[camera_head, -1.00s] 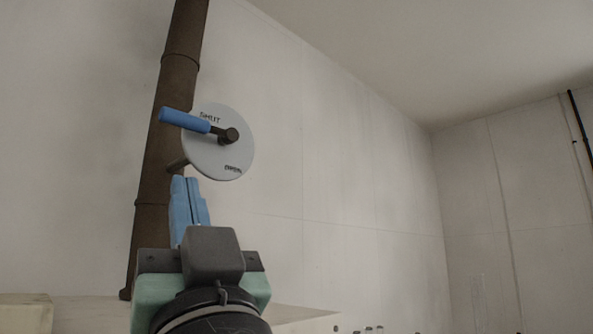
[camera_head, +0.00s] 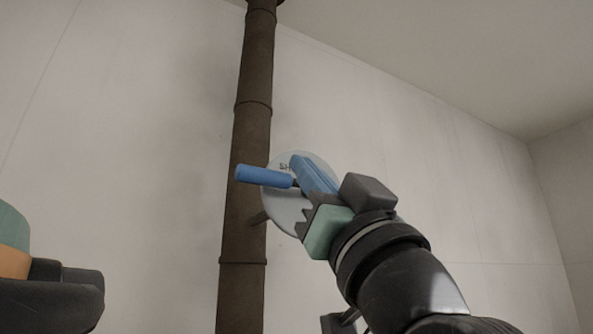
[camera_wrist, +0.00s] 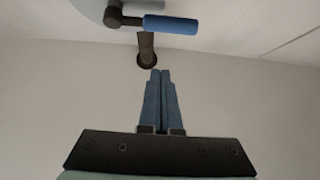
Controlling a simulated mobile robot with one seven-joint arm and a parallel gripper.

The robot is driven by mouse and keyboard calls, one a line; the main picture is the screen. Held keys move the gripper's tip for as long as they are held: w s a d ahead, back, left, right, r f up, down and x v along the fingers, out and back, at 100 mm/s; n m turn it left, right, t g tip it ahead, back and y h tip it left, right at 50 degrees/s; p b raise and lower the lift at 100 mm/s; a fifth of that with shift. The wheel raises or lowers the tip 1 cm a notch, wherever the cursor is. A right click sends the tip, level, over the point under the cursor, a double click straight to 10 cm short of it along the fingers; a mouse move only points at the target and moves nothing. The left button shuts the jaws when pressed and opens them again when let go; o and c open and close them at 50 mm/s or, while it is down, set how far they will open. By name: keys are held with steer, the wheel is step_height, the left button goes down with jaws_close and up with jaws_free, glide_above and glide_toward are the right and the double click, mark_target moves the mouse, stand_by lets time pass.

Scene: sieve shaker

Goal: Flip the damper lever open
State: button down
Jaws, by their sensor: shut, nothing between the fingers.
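The damper lever has a blue handle (camera_head: 262,176) that points left across the brown pipe in the head view. It also shows in the wrist view (camera_wrist: 171,25), at the top, with its dark pivot to the left. The round grey dial (camera_head: 284,209) behind it is partly covered by my gripper, and only part of the "SHUT" marking shows. My gripper (camera_head: 297,162) has its blue fingers together and empty. In the head view the fingertips overlap the dial just above and right of the handle. In the wrist view the fingertips (camera_wrist: 160,72) appear apart from the handle.
The brown vertical pipe (camera_head: 247,130) runs up the pale wall beside the dial. The wall (camera_head: 440,170) to the right is bare.

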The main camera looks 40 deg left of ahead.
step_height(320, 180, up, 8)
steer(key=p, duration=0.7)
glide_above(284, 180)
steer(key=s+d, duration=0.1)
steer(key=s, duration=0.1)
steer(key=shift+w+a+f+p, duration=0.1)
steer(key=shift+f+p, duration=0.1)
steer(key=shift+f, duration=0.95)
steer(key=shift+w+a+f+p, duration=0.1)
steer(key=shift+f+p, duration=0.1)
steer(key=shift+f, duration=0.95)
steer(key=shift+s+g, duration=0.1)
steer(key=shift+g, duration=0.2)
